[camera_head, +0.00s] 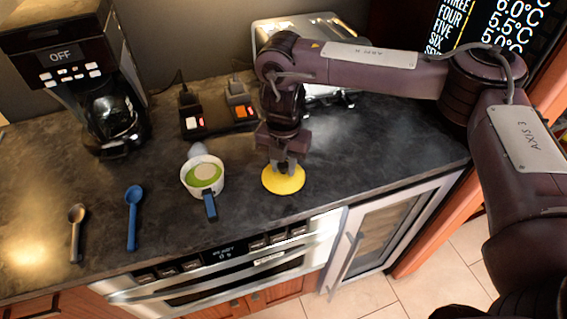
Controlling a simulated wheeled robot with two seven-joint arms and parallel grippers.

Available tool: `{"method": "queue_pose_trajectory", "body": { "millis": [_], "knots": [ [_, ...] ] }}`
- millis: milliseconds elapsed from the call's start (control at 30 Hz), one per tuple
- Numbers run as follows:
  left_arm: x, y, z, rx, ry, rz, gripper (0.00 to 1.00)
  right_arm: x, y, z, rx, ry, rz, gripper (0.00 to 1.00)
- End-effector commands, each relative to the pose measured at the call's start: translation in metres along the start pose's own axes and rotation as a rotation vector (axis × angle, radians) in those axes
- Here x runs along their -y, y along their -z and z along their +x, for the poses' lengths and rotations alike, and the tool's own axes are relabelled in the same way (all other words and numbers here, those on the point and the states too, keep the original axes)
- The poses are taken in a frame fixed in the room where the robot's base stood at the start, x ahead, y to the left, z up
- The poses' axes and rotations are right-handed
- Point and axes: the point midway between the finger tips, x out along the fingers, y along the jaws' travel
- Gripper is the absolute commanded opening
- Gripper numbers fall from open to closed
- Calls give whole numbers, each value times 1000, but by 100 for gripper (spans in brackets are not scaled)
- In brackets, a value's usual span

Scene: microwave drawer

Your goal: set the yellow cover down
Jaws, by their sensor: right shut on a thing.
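The yellow cover (284,183) is a flat round disc near the front of the dark countertop, right of the white cup. My right gripper (284,166) points down from above and is shut on the cover at its middle. The fingertips partly hide the top of the cover. I cannot tell whether the cover touches the counter or is held just above it. My left gripper is not in view.
A white cup (190,178) with green contents and a blue handle stands left of the cover. A blue spoon (133,215), a dark spoon (76,232), a coffee maker (75,60) and two switch boxes (240,110) are around. Counter right of the cover (390,150) is clear.

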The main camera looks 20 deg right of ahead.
Motion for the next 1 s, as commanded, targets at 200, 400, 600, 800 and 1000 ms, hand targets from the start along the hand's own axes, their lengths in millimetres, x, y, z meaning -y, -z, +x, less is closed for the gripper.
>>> {"method": "queue_pose_trajectory", "body": {
  "millis": [200, 400, 600, 800, 1000],
  "knots": [
    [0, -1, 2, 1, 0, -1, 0, 0, 0, 4, 0, 1, 0, 4],
    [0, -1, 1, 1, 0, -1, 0, 0, 0, 3, 0, 1, 0, 47],
    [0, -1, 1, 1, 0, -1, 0, 0, 0, 3, 0, 1, 0, 47],
    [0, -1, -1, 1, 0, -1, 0, -1, 0, -8, 2, -1, -2, 47],
    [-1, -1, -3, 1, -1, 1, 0, -1, -1, -46, 6, -3, -2, 47]
  ]
}}
